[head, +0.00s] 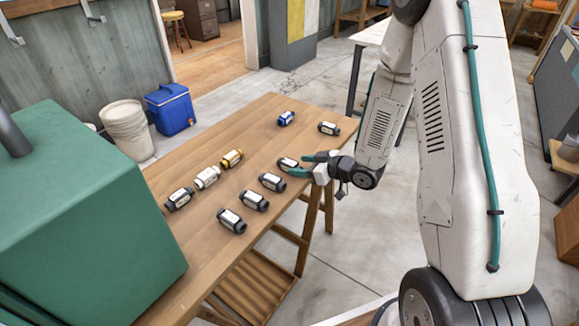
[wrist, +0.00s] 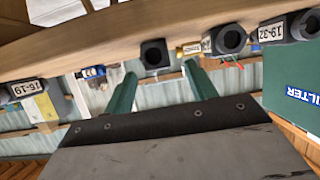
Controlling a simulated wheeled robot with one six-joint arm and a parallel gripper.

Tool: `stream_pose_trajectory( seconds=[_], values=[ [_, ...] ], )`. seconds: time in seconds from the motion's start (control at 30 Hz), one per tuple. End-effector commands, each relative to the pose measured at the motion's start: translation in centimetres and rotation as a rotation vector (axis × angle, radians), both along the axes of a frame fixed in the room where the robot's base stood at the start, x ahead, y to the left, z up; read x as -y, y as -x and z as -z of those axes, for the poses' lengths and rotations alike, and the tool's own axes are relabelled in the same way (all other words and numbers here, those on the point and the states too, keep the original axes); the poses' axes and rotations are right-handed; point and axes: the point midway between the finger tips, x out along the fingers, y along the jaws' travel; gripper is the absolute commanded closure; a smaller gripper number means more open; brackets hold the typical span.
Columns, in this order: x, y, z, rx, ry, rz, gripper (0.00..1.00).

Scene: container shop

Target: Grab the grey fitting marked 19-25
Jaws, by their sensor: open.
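Several grey or dark fittings with white labels lie on the wooden table; no label reading 19-25 is legible. One dark fitting (head: 288,163) lies right at the tips of my gripper (head: 297,166). In the wrist view a dark square-ended fitting (wrist: 154,54) sits ahead of and between the two green fingers of my gripper (wrist: 160,69), its label out of sight. My gripper is open and empty. In the wrist view one fitting (wrist: 272,32) at right is marked 19-32, and another (wrist: 26,90) at left is marked 16-19.
Other grey fittings (head: 272,182), (head: 254,200), (head: 231,220) and (head: 329,128) lie nearby. A blue (head: 286,118), a yellow (head: 231,158), a white (head: 207,177) and a black fitting (head: 179,198) share the table (head: 265,135). A large green box (head: 85,215) stands at left.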

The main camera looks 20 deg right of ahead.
Motion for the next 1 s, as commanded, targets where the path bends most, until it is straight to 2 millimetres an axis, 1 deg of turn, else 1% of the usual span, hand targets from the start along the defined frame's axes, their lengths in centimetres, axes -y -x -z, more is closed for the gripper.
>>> stream_pose_trajectory(
  seconds=[0.3,0.53,0.57,0.6,0.67,0.7,0.73,1.0],
  values=[
    [-2.3,-3.3,1.8,0.0,0.002,-0.002,0.44],
    [-2.5,-3.6,1.9,0.0,0.001,0.002,0.44],
    [-2.5,-3.6,1.9,0.0,0.001,0.002,0.46],
    [-2.5,-3.6,1.9,0.0,0.001,0.002,0.58],
    [-2.5,-3.6,1.9,0.0,0.001,0.002,0.74],
    [-2.5,-3.6,1.9,0.0,0.001,0.002,0.85],
    [-2.5,-3.6,1.9,0.0,0.001,0.002,0.93],
    [-2.5,-3.6,1.8,0.0,0.001,0.002,0.93]
  ],
)
